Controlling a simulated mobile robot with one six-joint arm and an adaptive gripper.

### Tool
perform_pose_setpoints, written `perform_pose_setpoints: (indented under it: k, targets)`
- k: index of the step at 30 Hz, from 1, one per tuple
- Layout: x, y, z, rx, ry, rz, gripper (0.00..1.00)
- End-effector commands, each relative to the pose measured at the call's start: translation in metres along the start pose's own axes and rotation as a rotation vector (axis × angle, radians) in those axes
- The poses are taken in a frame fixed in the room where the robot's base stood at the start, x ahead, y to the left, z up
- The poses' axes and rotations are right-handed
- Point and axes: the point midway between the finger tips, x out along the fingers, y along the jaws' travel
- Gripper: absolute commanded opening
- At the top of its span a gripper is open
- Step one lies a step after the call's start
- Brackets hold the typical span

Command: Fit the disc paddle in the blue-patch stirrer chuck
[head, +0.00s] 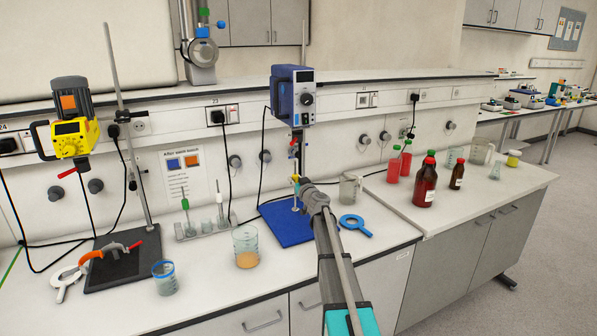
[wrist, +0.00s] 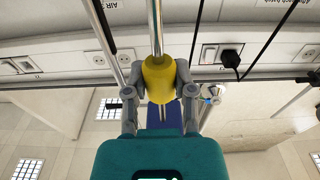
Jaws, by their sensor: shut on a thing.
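My gripper (head: 303,185) is shut on the yellow collar of a paddle (wrist: 158,78), with one finger on each side. The paddle's steel shaft runs out of the top of the wrist view; its disc end is not clear in either view. In the head view the yellow collar (head: 295,178) shows just beyond my gripper, below the blue stirrer (head: 292,98), which carries a blue patch on its front. The chuck (head: 294,152) is small and partly lost among the stand parts. I cannot tell whether the paddle's shaft touches it.
The stirrer's blue base plate (head: 285,226) lies beneath. A beaker of orange liquid (head: 246,247), a glass beaker (head: 350,188) and a blue ring tool (head: 355,224) stand near. A paddle rack (head: 203,227) and a yellow stirrer (head: 72,130) with an orange patch are left.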

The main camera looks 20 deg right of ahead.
Motion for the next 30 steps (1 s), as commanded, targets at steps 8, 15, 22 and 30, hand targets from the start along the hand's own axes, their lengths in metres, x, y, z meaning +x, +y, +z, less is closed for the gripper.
perform_pose_setpoints:
  k: [8, 15, 22, 30]
  targets:
    - [-0.014, 0.000, -0.025, 0.000, 0.000, -0.001, 0.00]
    - [-0.015, 0.000, -0.024, 0.000, 0.000, -0.002, 0.00]
    - [-0.014, 0.000, -0.025, 0.000, 0.000, -0.002, 0.00]
    - [-0.014, -0.001, -0.032, 0.000, 0.000, -0.003, 0.00]
